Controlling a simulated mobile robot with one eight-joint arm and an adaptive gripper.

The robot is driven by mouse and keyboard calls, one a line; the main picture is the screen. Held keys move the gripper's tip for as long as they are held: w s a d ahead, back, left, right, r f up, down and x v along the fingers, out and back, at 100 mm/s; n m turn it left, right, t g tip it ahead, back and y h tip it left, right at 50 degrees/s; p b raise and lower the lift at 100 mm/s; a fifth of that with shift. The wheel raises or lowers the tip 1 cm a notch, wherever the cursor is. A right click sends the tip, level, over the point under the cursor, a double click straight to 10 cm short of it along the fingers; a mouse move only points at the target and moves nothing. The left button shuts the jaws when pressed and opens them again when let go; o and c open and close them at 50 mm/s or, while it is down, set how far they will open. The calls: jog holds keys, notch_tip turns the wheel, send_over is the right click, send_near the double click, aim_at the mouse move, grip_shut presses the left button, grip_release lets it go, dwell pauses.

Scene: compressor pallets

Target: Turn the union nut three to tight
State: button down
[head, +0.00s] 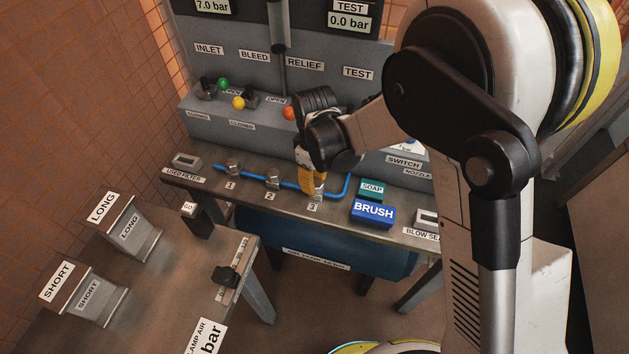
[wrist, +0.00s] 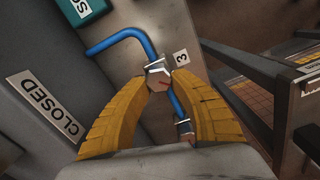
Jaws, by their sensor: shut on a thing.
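Union nut three (wrist: 158,68) is a metal nut on the blue pipe (wrist: 122,40), beside the label 3 (wrist: 181,57) in the wrist view. My gripper (wrist: 158,78) has its yellow fingers closed on this nut from both sides. In the head view my gripper (head: 312,183) comes down over position 3 on the bench and hides the nut. Nuts one (head: 233,167) and two (head: 272,181) sit to the left on the same pipe. Part of the nut is hidden between the fingertips, and its tightness cannot be told.
The blue BRUSH box (head: 373,213) and teal SOAP box (head: 371,190) stand right of nut three. Valve knobs, including an orange one (head: 290,113), are behind my gripper. A low table (head: 170,290) with LONG and SHORT bins is at front left.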

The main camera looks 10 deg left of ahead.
aim_at(316, 181)
jog(key=shift+m, duration=0.3)
jog(key=m, duration=0.3)
jog(key=shift+w+d+m+b, duration=0.1)
jog(key=shift+m+b, duration=0.2)
jog(key=shift+b, duration=0.1)
jog(key=shift+w+d+m, duration=0.1)
jog(key=shift+m, duration=2.1)
jog(key=c, duration=1.1)
grip_release()
notch_tip(316, 181, up, 12)
